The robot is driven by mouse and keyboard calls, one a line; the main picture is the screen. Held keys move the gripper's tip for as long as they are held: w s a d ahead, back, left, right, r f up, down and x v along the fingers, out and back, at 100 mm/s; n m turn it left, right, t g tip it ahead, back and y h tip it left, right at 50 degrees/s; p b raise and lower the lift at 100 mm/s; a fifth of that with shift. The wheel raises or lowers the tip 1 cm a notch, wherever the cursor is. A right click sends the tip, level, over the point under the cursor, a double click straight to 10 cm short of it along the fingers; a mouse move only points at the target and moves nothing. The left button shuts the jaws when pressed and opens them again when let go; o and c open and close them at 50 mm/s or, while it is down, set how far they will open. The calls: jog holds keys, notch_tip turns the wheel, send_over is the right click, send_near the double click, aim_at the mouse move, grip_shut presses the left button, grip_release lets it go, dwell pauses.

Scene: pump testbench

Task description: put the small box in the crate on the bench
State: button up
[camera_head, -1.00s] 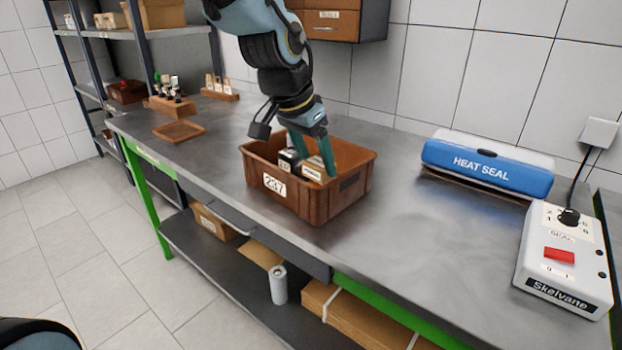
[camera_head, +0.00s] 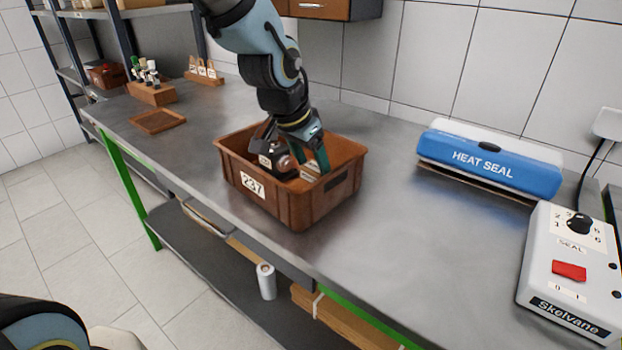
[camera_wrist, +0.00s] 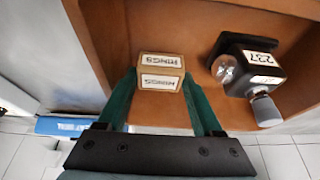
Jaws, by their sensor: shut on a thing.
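The small box (camera_wrist: 161,70), tan with white labels reading "RINGS", is between the two green fingers of my gripper (camera_wrist: 160,84) in the wrist view. My gripper is shut on it. In the head view the small box (camera_head: 309,172) shows partly, inside the brown crate (camera_head: 290,207) labelled 237 on the bench. My gripper (camera_head: 310,158) reaches down into the crate there. Whether the box touches the crate floor I cannot tell. A black device (camera_wrist: 250,68) with a "237" label and a round metal part lies in the crate beside the box, apart from it.
A blue heat sealer (camera_head: 490,160) and a grey control box (camera_head: 570,270) with a red switch stand to the right on the bench (camera_head: 420,250). A small brown tray (camera_head: 158,121) and wooden holders (camera_head: 152,93) are at the left. The bench around the crate is mostly clear.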

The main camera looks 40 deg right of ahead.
aim_at(309, 172)
jog(key=shift+f, duration=1.9)
jog(key=shift+f, duration=0.15)
jog(key=o, duration=1.1)
jog(key=p+v, duration=0.2)
jog(key=v, duration=1)
